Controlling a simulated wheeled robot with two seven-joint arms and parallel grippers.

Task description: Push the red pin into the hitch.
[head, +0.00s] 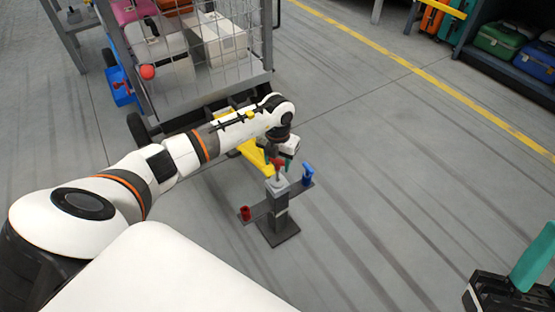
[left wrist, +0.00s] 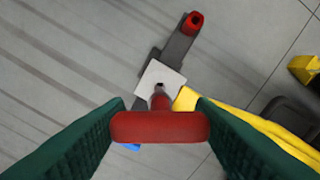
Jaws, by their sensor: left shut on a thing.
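My left gripper (head: 284,158) is shut on the red pin (head: 278,164), above the hitch. In the left wrist view the red pin (left wrist: 160,127) has its wide handle between the green fingers, and its shaft points down at the hitch's pale square top (left wrist: 172,78). A dark spot shows at the shaft's far end; I cannot tell whether the tip is in the hole. The hitch (head: 279,201) is a grey post with a yellow drawbar (head: 254,155) reaching it from behind. My right gripper (head: 530,268) is partly in view at the lower right, cut by the edge.
A grey crossbar on the post carries a red piece (head: 245,213) at left and a blue piece (head: 308,174) at right. A wire-sided luggage cart (head: 262,79) stands behind. A shelf with suitcases (head: 500,39) is at the far right. The floor right of the post is clear.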

